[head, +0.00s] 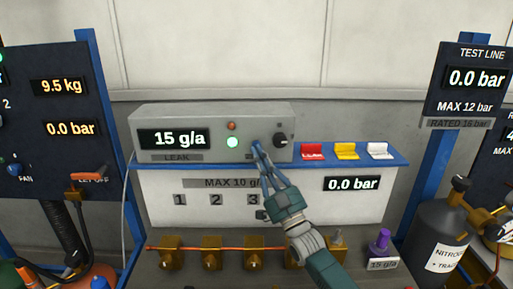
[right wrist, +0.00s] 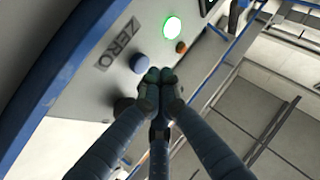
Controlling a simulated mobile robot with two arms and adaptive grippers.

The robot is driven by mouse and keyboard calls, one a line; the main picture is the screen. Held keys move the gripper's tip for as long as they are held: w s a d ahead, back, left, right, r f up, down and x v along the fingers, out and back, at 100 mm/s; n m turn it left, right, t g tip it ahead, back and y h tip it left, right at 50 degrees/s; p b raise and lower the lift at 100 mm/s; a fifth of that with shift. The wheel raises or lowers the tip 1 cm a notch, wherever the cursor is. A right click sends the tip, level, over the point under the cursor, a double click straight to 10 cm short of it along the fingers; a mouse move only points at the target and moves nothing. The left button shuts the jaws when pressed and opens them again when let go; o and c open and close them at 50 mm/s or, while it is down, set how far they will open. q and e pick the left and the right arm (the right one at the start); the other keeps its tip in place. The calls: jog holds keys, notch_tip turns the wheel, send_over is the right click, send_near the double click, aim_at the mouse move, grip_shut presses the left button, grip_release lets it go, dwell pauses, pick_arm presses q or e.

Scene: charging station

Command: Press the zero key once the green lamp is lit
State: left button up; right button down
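The grey leak meter (head: 205,115) stands on the blue shelf, its display (head: 174,139) showing 15 g/a. Its green lamp (head: 232,142) glows brightly, and the lit lamp also shows in the right wrist view (right wrist: 172,28). The blue zero key (right wrist: 139,63) sits beside the ZERO label (right wrist: 118,44); in the head view my fingers largely cover it. My right gripper (head: 256,150) is at the meter's front. Its fingertips (right wrist: 160,75) are together, empty, and close to the key; I cannot tell whether they touch it. My left gripper is not in view.
A red lamp (head: 231,126) sits above the green one, and a black knob (head: 281,140) is right of my fingers. Red (head: 312,151), yellow (head: 346,151) and white (head: 378,150) switches stand on the shelf to the right. Brass valves (head: 211,251) line the bench below.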

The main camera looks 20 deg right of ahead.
dwell(1.0)
jog(key=shift+w, duration=0.1)
jog(key=shift+w+d+b, duration=0.15)
jog(key=shift+w+b, duration=0.2)
jog(key=shift+b, duration=0.05)
jog(key=shift+w+d+b, duration=0.1)
jog(key=shift+w+b, duration=0.2)
jog(key=shift+b, duration=0.05)
dwell(0.5)
jog(key=shift+s, duration=0.1)
jog(key=shift+s+a+p, duration=0.25)
jog(key=shift+s+p, duration=0.3)
jog(key=shift+s, duration=0.15)
